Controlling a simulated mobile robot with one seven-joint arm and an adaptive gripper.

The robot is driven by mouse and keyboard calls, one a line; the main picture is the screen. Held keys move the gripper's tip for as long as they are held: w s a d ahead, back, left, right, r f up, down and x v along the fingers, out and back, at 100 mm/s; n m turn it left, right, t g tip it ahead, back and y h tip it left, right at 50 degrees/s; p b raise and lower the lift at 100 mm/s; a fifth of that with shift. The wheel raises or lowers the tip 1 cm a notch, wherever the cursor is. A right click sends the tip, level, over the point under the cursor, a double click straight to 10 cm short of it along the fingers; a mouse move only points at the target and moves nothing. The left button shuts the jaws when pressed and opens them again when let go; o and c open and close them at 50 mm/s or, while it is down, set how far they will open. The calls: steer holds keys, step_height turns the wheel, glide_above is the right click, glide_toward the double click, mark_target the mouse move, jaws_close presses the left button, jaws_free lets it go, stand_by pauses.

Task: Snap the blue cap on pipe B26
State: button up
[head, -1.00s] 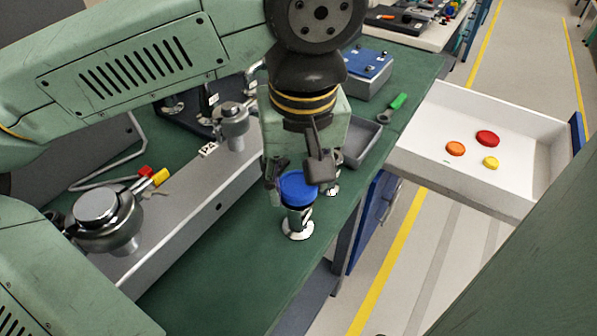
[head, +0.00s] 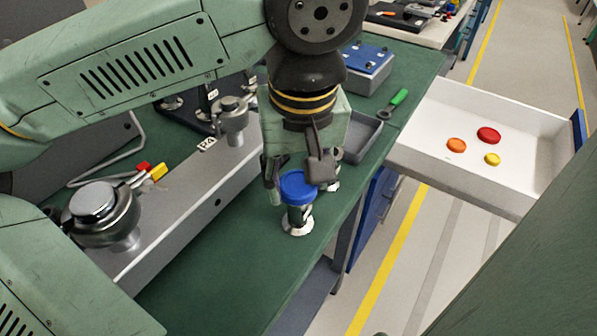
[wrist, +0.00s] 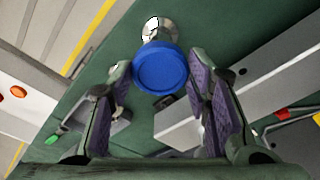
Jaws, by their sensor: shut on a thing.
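The blue cap (head: 297,186) is round and sits between the fingers of my gripper (head: 296,178), which is shut on it. In the wrist view the cap (wrist: 160,69) is at the fingertips, with its top facing the camera. A short metal pipe (head: 299,214) with a round foot stands upright on the green bench right below the cap. The pipe (wrist: 156,28) also shows past the cap's edge in the wrist view. Its upper end is hidden by the cap, so I cannot tell whether the cap is seated. I cannot read a label on this pipe.
A second metal fitting stands just behind my gripper, partly hidden. A grey block (head: 215,200) runs along the bench to the left. A white drawer (head: 425,158) at the right holds red, orange and yellow caps. Bench in front is clear.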

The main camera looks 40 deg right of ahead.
steer(key=shift+f, duration=0.15)
steer(key=o, duration=0.8)
steer(key=shift+o, duration=0.2)
step_height(320, 180, up, 12)
steer(key=s, duration=0.1)
steer(key=shift+s+a, duration=0.3)
steer(key=shift+a, duration=0.1)
steer(key=shift+s, duration=0.1)
